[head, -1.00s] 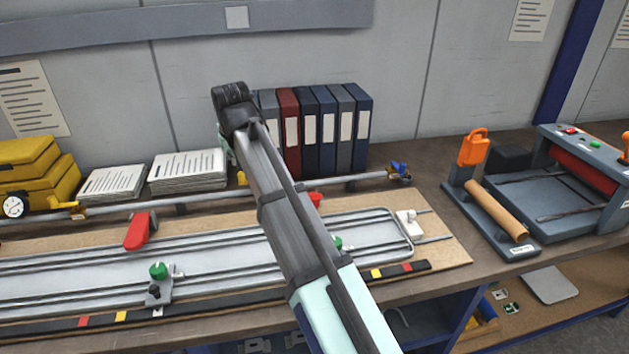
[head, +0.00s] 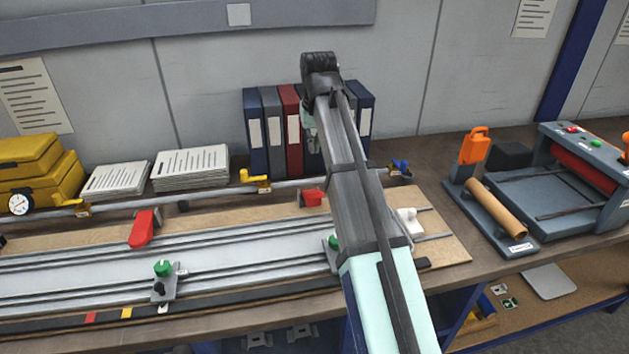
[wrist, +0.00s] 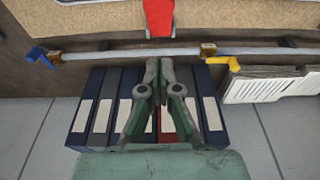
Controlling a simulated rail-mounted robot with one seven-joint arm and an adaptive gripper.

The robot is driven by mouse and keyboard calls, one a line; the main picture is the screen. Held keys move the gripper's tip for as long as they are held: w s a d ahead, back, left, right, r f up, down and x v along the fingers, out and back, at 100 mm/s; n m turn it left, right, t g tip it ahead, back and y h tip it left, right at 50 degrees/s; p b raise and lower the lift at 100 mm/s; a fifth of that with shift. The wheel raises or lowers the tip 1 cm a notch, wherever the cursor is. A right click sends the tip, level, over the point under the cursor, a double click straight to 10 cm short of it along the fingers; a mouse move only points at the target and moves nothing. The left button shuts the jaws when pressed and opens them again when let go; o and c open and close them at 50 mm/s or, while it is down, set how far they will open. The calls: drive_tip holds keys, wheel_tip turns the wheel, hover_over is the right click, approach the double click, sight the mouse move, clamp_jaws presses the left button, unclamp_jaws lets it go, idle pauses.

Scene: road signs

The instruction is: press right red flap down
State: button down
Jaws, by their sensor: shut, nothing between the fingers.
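The right red flap (head: 313,198) stands on the fixture just left of my arm in the head view. In the wrist view the red flap (wrist: 158,16) is at the top centre, beyond the fingertips. The left red flap (head: 142,229) tilts toward the front of the bench. My gripper (wrist: 158,64) is shut and empty, with its tips apart from the flap and near the rail. In the head view my arm hides most of the gripper.
A rail (head: 220,193) with a yellow clamp (head: 255,180) and a blue clamp (wrist: 41,57) runs behind the flaps. Binders (head: 271,130) stand against the wall. Green knobs (head: 163,268) sit on the fixture's front. Paper stacks (head: 190,167) lie at the left.

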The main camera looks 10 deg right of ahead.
drive_tip(key=shift+f, duration=0.15)
drive_tip(key=p, duration=0.3)
hover_over(314, 193)
drive_tip(key=w, duration=0.3)
drive_tip(key=x, duration=0.3)
drive_tip(key=s+x, duration=0.1)
drive_tip(key=x, duration=0.2)
drive_tip(key=s+x, duration=0.1)
drive_tip(key=x, duration=0.2)
drive_tip(key=shift+d+f, duration=0.1)
drive_tip(key=shift+f, duration=0.15)
drive_tip(key=f, duration=0.1)
drive_tip(key=s+f, duration=0.1)
drive_tip(key=shift+s+f+p, duration=0.35)
drive_tip(key=shift+p, duration=0.05)
drive_tip(key=shift+s+f, duration=0.15)
drive_tip(key=shift+f, duration=0.3)
